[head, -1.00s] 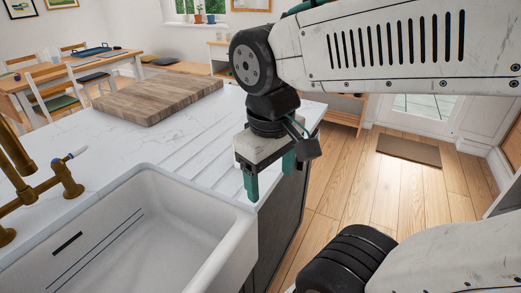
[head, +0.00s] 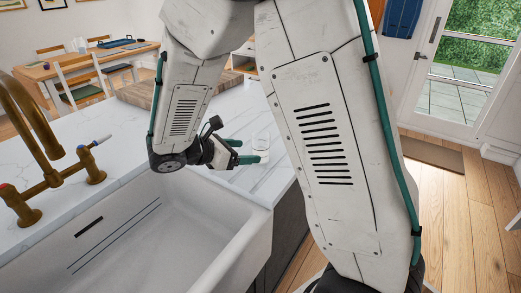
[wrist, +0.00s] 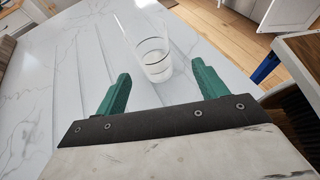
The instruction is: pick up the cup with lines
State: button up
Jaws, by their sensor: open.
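The cup with lines (wrist: 153,55) is a clear glass with dark rings around its lower part. It stands upright on the white marble counter (wrist: 60,75). In the wrist view it is ahead of my gripper (wrist: 158,85), roughly between the lines of the two green fingers but beyond their tips. The fingers are apart with nothing between them. In the head view the cup (head: 261,145) is just right of my gripper (head: 240,151), near the counter's right end. My arm hides part of the counter there.
A white sink (head: 150,235) with brass taps (head: 45,165) lies in front and to the left. A wooden board (head: 140,95) lies farther back on the counter. The counter's edge drops to the wooden floor (head: 465,225) on the right.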

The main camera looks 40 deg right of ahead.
aim_at(254, 147)
jog(key=shift+w+d, duration=0.3)
jog(key=x, duration=0.7)
jog(key=shift+w+d+r, duration=0.15)
jog(key=shift+d+r, duration=0.05)
jog(key=c, duration=1.1)
jog(key=shift+r, duration=0.15)
